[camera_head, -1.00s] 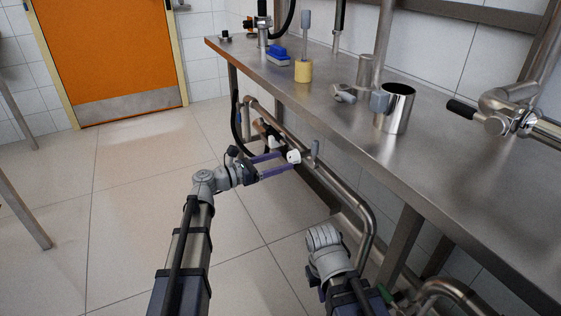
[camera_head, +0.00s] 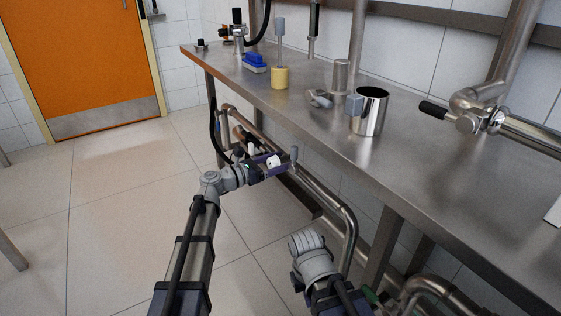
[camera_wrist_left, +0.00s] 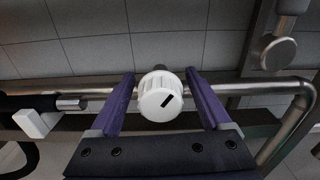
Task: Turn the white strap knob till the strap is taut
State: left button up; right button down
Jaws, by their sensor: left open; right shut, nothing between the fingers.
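The white knob (camera_wrist_left: 160,97) is round and ribbed, with a dark slot mark on its face. It sits between the two purple fingers of my left gripper (camera_wrist_left: 162,76) in the left wrist view. There are gaps on both sides of the knob, so the gripper is open around it without gripping it. In the head view, the knob (camera_head: 274,161) shows at the end of my left arm, below the bench edge. I cannot make out the strap. My right arm shows at the bottom of the head view, but its fingers are hidden.
The steel bench (camera_head: 330,140) runs above my grippers, with a steel cup (camera_head: 369,112), a yellow-based tool (camera_head: 280,77) and a blue brush (camera_head: 254,64) on it. Steel pipe (camera_head: 330,200) runs below it. In the wrist view, a white block (camera_wrist_left: 36,122) is left of the knob.

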pick_arm(q)
jog(key=shift+d, duration=0.1)
jog(key=shift+c, duration=0.3)
grip_shut()
dwell(0.4)
